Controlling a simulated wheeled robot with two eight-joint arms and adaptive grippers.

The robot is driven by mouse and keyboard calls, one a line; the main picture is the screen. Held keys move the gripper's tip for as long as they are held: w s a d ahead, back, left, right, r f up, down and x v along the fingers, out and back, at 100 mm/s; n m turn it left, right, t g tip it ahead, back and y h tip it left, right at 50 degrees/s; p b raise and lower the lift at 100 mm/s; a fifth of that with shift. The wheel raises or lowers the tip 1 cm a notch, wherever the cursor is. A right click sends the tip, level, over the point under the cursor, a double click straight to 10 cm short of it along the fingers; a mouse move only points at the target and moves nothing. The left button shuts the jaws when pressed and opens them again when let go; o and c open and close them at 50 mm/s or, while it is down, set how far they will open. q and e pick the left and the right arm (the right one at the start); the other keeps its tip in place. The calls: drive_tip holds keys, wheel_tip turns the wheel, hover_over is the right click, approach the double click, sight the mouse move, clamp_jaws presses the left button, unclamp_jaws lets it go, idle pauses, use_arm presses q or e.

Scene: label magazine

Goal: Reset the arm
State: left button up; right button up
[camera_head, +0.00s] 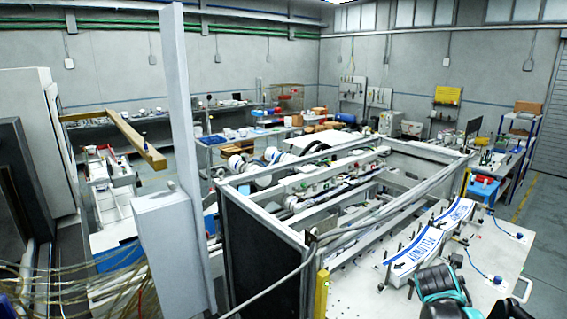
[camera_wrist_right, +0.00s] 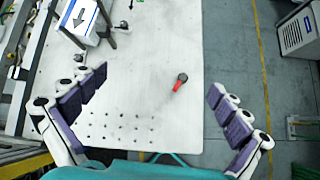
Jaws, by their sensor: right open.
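In the right wrist view my right gripper (camera_wrist_right: 157,95) is open. Its two dark-padded fingers are spread wide, one at the left and one at the right, with nothing between the pads. It is above the white table top (camera_wrist_right: 150,60); how high I cannot tell. A small red and black knob (camera_wrist_right: 180,83) on the table shows in the gap between the fingers. In the head view a teal and black part of my right arm is at the bottom right, over the table's front. My left gripper is in neither view.
White label stacks with blue bands (camera_head: 418,250) lie in the magazine, held by rods and clamps; one (camera_wrist_right: 82,20) shows at the wrist view's top left. A framed machine (camera_head: 340,180) stands behind. The table's right edge borders a grey floor (camera_wrist_right: 240,60) with a yellow line.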

drive_tip(key=s+a+f+m+y+b, duration=0.2)
drive_tip(key=s+a+f+m+b, duration=0.3)
drive_tip(key=f, duration=0.6)
drive_tip(key=s+a+f+m+t+y+b, duration=0.1)
drive_tip(key=s+a+f+m+y+b, duration=0.1)
drive_tip(key=s+a+f+m+b, duration=0.4)
drive_tip(key=s+a+f+m+y+b, duration=0.2)
drive_tip(key=s+a+f+m+b, duration=0.3)
drive_tip(key=a+f+m+b, duration=0.6)
drive_tip(key=shift+s+a+f+m+y+b, duration=0.3)
drive_tip(key=shift+f+m+b, duration=0.7)
drive_tip(key=shift+f+b, duration=1.95)
drive_tip(key=shift+f+p, duration=0.75)
drive_tip(key=shift+f, duration=0.05)
